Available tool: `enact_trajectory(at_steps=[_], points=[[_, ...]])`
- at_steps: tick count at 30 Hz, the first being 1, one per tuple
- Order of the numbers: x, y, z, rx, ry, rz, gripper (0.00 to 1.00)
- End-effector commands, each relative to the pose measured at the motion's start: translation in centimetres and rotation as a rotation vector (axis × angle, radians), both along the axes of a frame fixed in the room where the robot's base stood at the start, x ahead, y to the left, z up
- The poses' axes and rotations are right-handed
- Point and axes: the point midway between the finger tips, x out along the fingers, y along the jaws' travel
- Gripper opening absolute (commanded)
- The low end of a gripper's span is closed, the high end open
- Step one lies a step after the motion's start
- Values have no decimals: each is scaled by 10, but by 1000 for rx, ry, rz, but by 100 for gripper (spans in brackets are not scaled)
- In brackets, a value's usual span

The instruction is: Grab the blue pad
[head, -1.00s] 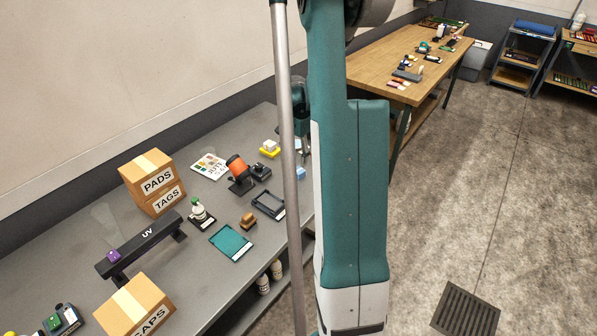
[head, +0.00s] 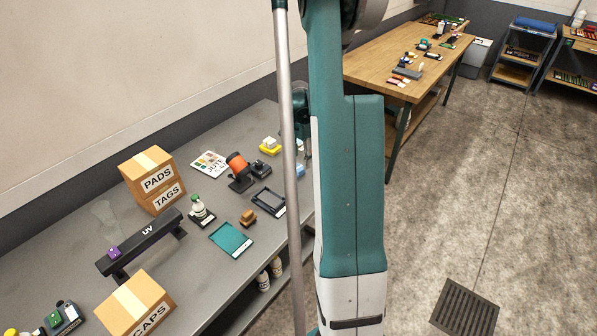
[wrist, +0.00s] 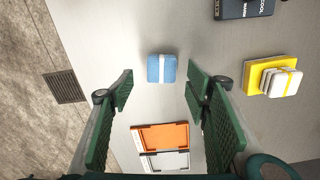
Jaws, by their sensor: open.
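The blue pad (wrist: 161,68) is a small light-blue block with a pale band across it. It lies on the grey bench (wrist: 200,30) in the upper middle of the wrist view. In the head view only a small part of the blue pad (head: 300,171) shows beside my arm. My gripper (wrist: 160,86) is open, with its green fingers spread wide. In the wrist view the pad appears between and just beyond the fingertips, and nothing is held. My arm hides most of the gripper in the head view.
A yellow-and-white block (wrist: 273,78) lies right of the pad. A black box (wrist: 243,8) is at the top. Orange (wrist: 160,137) and white-framed (wrist: 166,161) flat items lie below. The bench edge and floor are at left. Cartons (head: 150,178) and a UV bar (head: 140,240) stand farther along.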

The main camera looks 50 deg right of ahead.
Motion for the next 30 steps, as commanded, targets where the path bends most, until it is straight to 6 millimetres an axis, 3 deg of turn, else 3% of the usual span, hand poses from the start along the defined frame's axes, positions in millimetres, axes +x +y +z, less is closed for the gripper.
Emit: enact_trajectory(at_steps=[11, 24, 30], points=[[0, 0, -2, 0, 0, 0, 48], [3, 0, -43, 0, 0, 0, 48], [3, 0, -52, 0, 0, 0, 48]])
